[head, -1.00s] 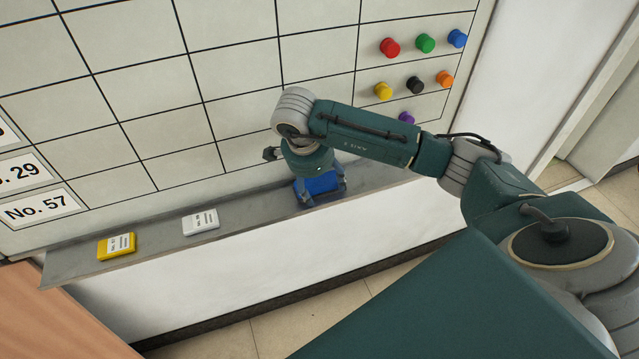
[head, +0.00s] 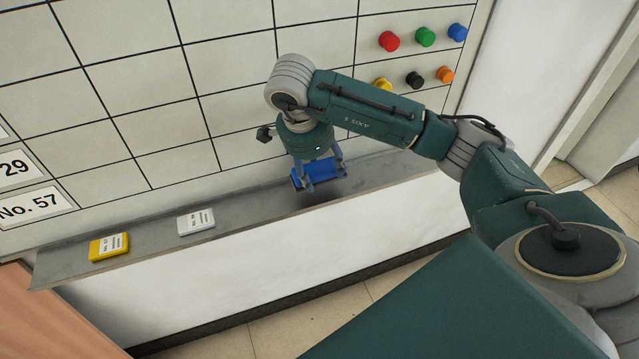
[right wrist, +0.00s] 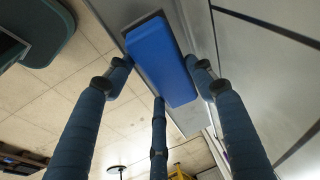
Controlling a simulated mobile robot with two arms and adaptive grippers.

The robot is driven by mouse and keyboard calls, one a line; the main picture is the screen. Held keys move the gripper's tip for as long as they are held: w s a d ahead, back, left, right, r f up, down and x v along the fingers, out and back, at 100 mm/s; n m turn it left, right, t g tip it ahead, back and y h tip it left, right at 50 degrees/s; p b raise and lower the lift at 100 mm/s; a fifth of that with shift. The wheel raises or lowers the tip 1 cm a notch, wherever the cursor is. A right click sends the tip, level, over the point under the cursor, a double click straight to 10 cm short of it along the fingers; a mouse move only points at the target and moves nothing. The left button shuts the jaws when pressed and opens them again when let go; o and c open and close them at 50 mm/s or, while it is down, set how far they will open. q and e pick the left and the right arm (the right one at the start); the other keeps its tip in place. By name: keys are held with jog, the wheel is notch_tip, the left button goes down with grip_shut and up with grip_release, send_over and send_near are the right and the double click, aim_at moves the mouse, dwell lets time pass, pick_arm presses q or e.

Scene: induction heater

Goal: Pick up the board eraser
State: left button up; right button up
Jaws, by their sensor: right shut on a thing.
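The board eraser (head: 318,173) is a blue block. In the head view it is held a little above the grey ledge (head: 250,210) under the whiteboard, with a dark shadow below it. My right gripper (head: 318,177) points down and is shut on the eraser. In the right wrist view the blue eraser (right wrist: 163,60) lies between the fingers of my right gripper (right wrist: 160,85); its underside is hidden. My left gripper is not in view.
A yellow box (head: 109,247) and a white box (head: 196,221) lie on the ledge to the left. Coloured round magnets (head: 425,37) sit on the gridded whiteboard (head: 130,60) at the upper right. The ledge right of the white box is clear.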

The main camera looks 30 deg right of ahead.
jog(key=r, duration=0.2)
jog(key=shift+s+r, duration=0.25)
jog(key=shift+r, duration=0.05)
jog(key=s+a+b, duration=0.2)
jog(key=s+b, duration=0.2)
jog(key=s, duration=0.5)
jog(key=s+a+b, duration=0.2)
jog(key=s+b, duration=0.2)
jog(key=s, duration=0.5)
jog(key=shift+s+a, duration=0.3)
jog(key=shift+s, duration=0.05)
